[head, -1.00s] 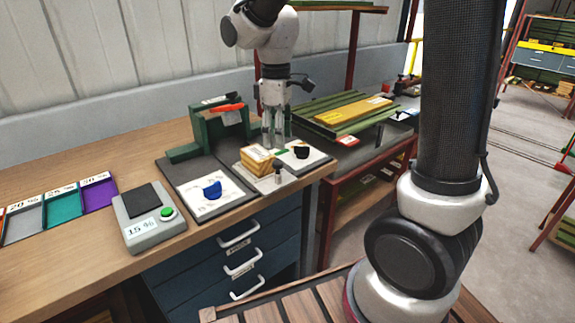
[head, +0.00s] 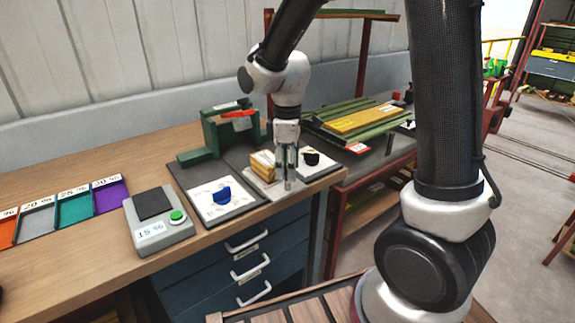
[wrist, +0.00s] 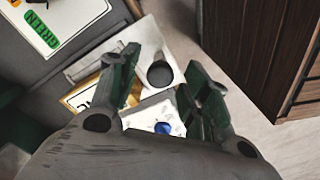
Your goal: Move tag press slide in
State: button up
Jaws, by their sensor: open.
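A green press-like stand (head: 212,142) with a red-orange lever (head: 237,113) stands at the back of the bench. In front of it to the right is a light plate (head: 258,184) bearing a yellow block (head: 262,163). In the wrist view a dark round-topped knob (wrist: 160,74) rises from the pale plate (wrist: 92,67). My gripper (head: 288,184) points down over the plate's front right part. It also shows in the wrist view (wrist: 158,92), its two fingers apart on either side of the knob, with nothing clasped. In the head view the fingers hide most of the knob.
A grey box with a green button (head: 177,216) and coloured trays (head: 75,210) are further left. The bench's front edge is close to my gripper.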

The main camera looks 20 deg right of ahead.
aim_at(262, 155)
grip_shut()
jog(key=w+a, duration=0.1)
jog(key=w, duration=0.3)
jog(key=w+a, duration=0.1)
jog(key=w, duration=0.2)
jog(key=w+a, duration=0.1)
jog(key=w, duration=0.3)
jog(key=shift+w+a, duration=0.3)
jog(key=shift+a, duration=0.1)
jog(key=shift+w+r, duration=0.1)
jog(key=shift+w, duration=0.05)
grip_release()
jog(key=shift+w, duration=0.1)
